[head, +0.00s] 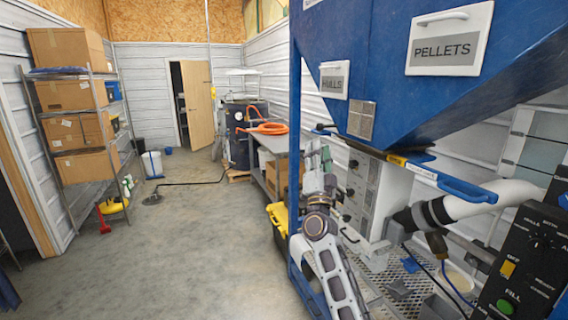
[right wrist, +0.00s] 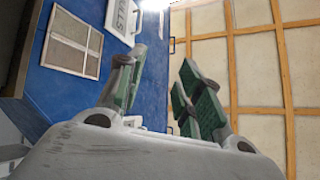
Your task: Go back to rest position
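My right arm rises in the middle of the head view, with the right gripper (head: 318,155) pointing up in front of the blue hopper (head: 400,70). In the right wrist view the right gripper (right wrist: 162,88) has its two green-padded fingers spread apart. Nothing is between them. The hopper's blue side (right wrist: 75,95) fills the left of that view, beside the fingers. My left gripper is not in either view.
A grey bench (head: 268,150) with an orange hose (head: 268,128) stands behind the right gripper. A control box (head: 530,255) and a white pipe (head: 490,200) are at the right. A shelf of boxes (head: 80,135) stands left. The middle floor is mostly clear.

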